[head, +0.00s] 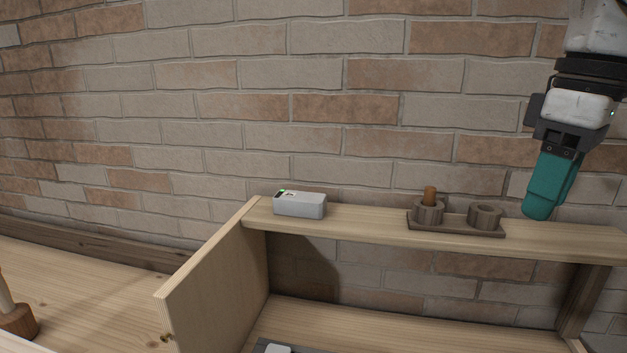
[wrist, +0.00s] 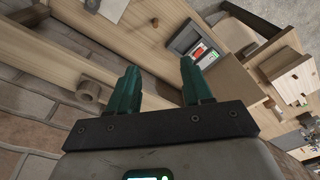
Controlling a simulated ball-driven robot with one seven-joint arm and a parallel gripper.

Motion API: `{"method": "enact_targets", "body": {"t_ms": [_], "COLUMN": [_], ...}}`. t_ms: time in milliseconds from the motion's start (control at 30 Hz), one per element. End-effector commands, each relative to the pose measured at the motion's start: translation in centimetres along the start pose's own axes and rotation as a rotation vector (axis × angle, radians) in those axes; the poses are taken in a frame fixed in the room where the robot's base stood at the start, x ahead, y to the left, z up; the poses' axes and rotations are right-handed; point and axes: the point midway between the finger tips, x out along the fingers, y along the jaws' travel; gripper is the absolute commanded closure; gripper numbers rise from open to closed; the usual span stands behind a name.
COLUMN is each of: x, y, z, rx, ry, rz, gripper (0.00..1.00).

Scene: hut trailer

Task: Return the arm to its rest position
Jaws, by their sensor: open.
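My gripper (head: 538,210) is at the upper right in the head view, with teal fingers pointing down over the right part of a wooden shelf (head: 365,232). In the wrist view my gripper (wrist: 160,80) shows two teal fingers spread apart with nothing between them. It is open and empty. It is to the right of a dark wooden holder (head: 456,228) with two round cups. Whether the fingertips touch the shelf cannot be told; they appear apart from the holder.
A grey box (head: 300,204) with a green light sits on the shelf's left part. A brown peg (head: 430,195) stands in the holder's left cup. A brick wall (head: 330,110) rises behind. In the wrist view, a grey tray (wrist: 193,40) lies below. The shelf between box and holder is clear.

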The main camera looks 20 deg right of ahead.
Motion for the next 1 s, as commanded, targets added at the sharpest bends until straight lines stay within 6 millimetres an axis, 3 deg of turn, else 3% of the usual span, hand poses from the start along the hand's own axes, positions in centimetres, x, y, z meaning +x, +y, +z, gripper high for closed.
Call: {"method": "enact_targets", "body": {"t_ms": [367,567,767,1000], "x": [1.5,3.3,6.1,11.7], "y": [-1.1,-2.4,-3.6,-5.1], "z": [-4.8,-9.1,-12.9,-15.9], "rx": [-0.124,-0.19,-0.19,-0.103], "ry": [0.204,0.4,0.583,0.723], "rz": [-0.063,-0.142,-0.232,-0.333], "gripper": [0.5,0.5,0.5,0.5]}}
